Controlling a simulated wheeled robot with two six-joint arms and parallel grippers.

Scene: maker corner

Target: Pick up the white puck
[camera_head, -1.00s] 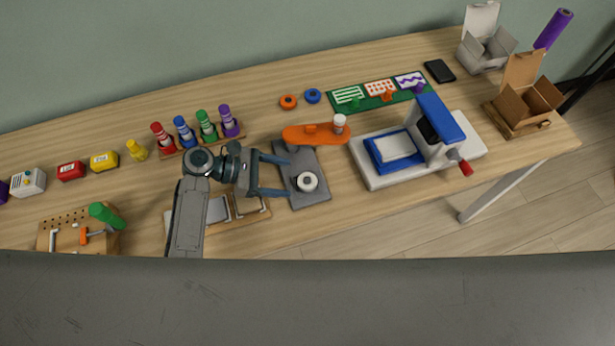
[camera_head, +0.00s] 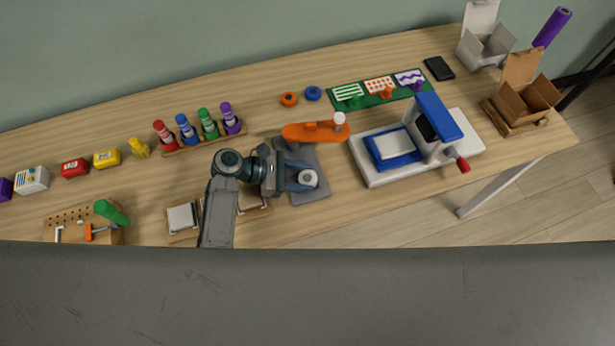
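The white puck (camera_head: 308,178), round with a dark centre, is on the grey plate (camera_head: 314,195) of a small press with an orange arm. My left gripper (camera_head: 307,177) reaches in from the left, with one blue-grey finger on the far side of the puck and one on the near side. The fingers look closed against its sides, and the puck appears still at plate level. The fingers partly cover its left edge. My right gripper is not in view.
The orange arm (camera_head: 312,131) with a white knob stands just behind the puck. A white and blue press (camera_head: 375,178) is to the right. Coloured bottles in a rack (camera_head: 205,143) are behind my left arm. Framed pieces (camera_head: 182,218) lie near the front edge.

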